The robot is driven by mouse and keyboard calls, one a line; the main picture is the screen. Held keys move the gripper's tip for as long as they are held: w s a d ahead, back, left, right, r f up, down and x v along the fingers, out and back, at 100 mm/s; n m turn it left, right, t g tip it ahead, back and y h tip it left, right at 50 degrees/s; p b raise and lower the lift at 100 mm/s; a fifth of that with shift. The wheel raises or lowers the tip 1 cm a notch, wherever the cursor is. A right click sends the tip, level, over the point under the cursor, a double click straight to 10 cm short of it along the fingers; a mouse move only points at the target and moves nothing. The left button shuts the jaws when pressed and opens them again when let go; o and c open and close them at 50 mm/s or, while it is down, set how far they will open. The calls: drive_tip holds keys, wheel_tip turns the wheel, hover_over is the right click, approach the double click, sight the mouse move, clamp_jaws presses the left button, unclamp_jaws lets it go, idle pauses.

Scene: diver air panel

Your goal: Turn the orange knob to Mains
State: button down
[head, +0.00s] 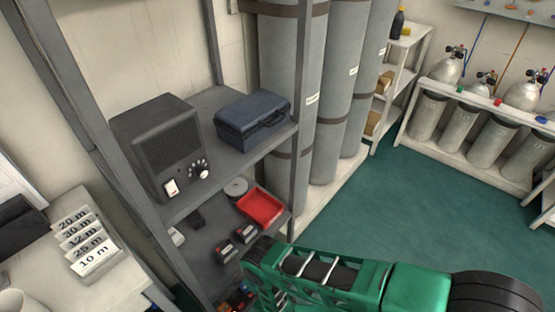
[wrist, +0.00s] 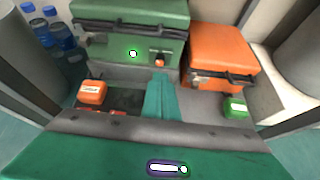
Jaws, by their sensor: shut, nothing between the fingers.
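I see no air panel and no Mains marking in either view. A small orange piece (wrist: 159,62) shows at the front of a green case in the wrist view. It is too small to tell whether it is a knob. My gripper (wrist: 160,88) shows in the wrist view as a teal finger shape, shut and empty. It points toward the shelf, below the green case. In the head view my green arm reaches down at the bottom, and its end is out of frame.
The wrist view shows the green case (wrist: 130,30), an orange case (wrist: 218,52), a red-orange box (wrist: 92,92) and a small green box (wrist: 235,107). The head view shows a dark speaker box (head: 155,145), a blue case (head: 252,118), a red tray (head: 262,207) and tall grey cylinders. Green floor is clear at right.

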drive_tip(key=shift+w+a, duration=0.2)
drive_tip(key=shift+a, duration=0.05)
drive_tip(key=w+a, duration=0.4)
drive_tip(key=a, duration=0.1)
idle(0.4)
